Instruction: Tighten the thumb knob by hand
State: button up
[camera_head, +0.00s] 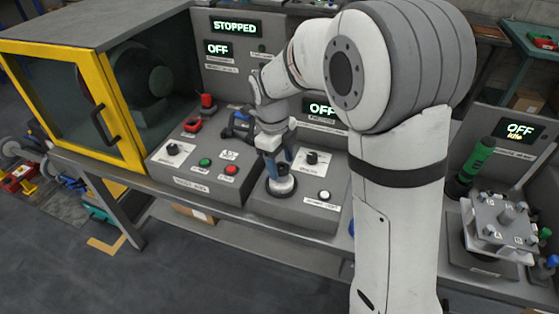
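My gripper (278,172) points down over the front of the middle grey console, left of my upper arm. Its blue-sided fingers reach to a dark round knob (284,192) on a pale round base. This may be the thumb knob; no readable label confirms it. The fingertips appear to be at or just above the knob. I cannot tell whether they touch it or how far apart they are. A smaller black knob (312,157) on a white plate stands right of the gripper.
A yellow-framed machine (110,125) stands at the left, its display reading STOPPED. Its panel has a black knob (173,150), a green button (205,162) and a red button (231,170). At the right stand a green cylinder (482,155) and a bolted metal plate (490,225).

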jog(key=shift+o, duration=0.7)
jog(key=r, duration=0.5)
jog(key=a+r, duration=0.1)
jog(key=r, duration=0.1)
jog(key=shift+w+r, duration=0.3)
